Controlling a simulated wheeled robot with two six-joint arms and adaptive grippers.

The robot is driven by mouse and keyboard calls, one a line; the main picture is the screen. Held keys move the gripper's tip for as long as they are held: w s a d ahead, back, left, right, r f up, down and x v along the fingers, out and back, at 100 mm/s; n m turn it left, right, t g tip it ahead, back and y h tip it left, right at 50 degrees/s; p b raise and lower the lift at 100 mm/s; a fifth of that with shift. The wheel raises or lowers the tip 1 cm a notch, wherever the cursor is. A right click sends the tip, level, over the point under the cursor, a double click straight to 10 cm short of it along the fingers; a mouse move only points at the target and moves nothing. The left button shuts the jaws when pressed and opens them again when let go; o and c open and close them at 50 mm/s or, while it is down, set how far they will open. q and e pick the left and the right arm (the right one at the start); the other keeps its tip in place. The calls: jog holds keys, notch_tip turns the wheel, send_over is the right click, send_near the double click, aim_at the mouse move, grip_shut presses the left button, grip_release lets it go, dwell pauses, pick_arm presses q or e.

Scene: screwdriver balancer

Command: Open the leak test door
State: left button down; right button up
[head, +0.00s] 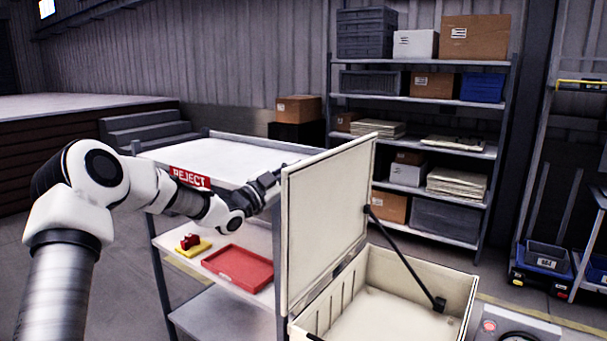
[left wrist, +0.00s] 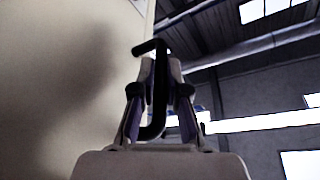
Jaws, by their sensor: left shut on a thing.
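The leak test door (head: 325,220) is a cream lid hinged on a cream box (head: 455,285). It stands raised, roughly upright, at the box's left side, with a dark strut running from it to the box's right part. My left gripper (head: 272,181) is at the door's outer left face, its tips partly hidden by the door edge. In the left wrist view my left gripper (left wrist: 161,68) is shut on a black bar handle (left wrist: 158,100) beside the door's pale face (left wrist: 60,90). My right gripper is not in view.
A cart with a REJECT sign (head: 190,177) stands behind my left arm, holding a red tray (head: 240,267) and a small red and yellow item (head: 191,244). A shelf rack (head: 420,101) with boxes is behind. A gauge panel (head: 515,325) sits at lower right.

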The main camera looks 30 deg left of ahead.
pick_arm(q)
jog(key=shift+a+r, duration=0.15)
jog(key=shift+a, duration=0.1)
jog(key=c, duration=1.2)
grip_release()
jog(key=shift+d, duration=0.1)
jog(key=shift+w+d, duration=0.1)
jog(key=shift+w, duration=0.05)
jog(key=v, duration=1.2)
